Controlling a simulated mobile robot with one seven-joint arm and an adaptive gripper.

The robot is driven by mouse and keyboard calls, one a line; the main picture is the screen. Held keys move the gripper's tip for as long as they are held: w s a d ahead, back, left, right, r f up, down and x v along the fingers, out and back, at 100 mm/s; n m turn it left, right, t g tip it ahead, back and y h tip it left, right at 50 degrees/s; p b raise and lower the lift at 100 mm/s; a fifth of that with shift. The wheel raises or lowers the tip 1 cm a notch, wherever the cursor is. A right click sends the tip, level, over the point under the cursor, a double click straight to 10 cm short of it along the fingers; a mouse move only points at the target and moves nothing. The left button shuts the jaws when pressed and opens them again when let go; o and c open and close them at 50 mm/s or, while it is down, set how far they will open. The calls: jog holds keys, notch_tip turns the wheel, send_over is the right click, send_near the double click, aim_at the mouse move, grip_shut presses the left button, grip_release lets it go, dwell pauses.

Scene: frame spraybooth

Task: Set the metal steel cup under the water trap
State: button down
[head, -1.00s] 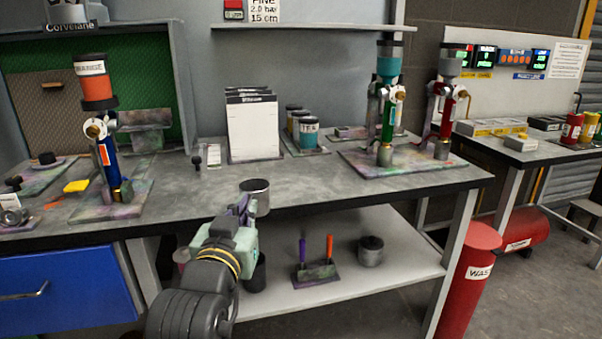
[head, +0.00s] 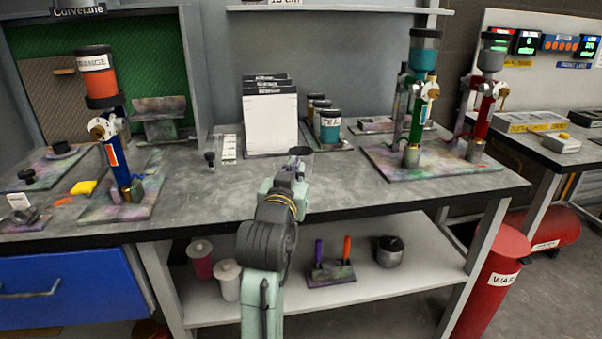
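The metal steel cup (head: 302,149) shows mostly as a dark rim at the end of my gripper (head: 297,166), above the bench top. My gripper seems shut on it; the fingertips and most of the cup's body are hidden behind my wrist. No part is labelled as the water trap, so I cannot tell which it is. Three upright units stand on the bench: a blue one (head: 118,160) at left, a green one (head: 417,118) and a red one (head: 484,120) at right. Small metal cups stand at the foot of the green unit (head: 411,156) and the red unit (head: 475,149).
A white pad (head: 270,122) and several labelled jars (head: 330,127) stand behind the cup. The lower shelf (head: 340,298) holds lidded pots (head: 228,280), tools and a metal pot (head: 390,252).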

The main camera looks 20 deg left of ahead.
jog(key=x, duration=0.3)
jog(key=shift+w+d+f, duration=0.15)
jog(key=shift+w+f, duration=0.05)
jog(key=shift+f+p, duration=0.55)
jog(key=shift+f, duration=1.15)
jog(key=shift+f, duration=0.2)
jog(key=c, duration=1.8)
grip_release()
jog(key=shift+r, duration=0.1)
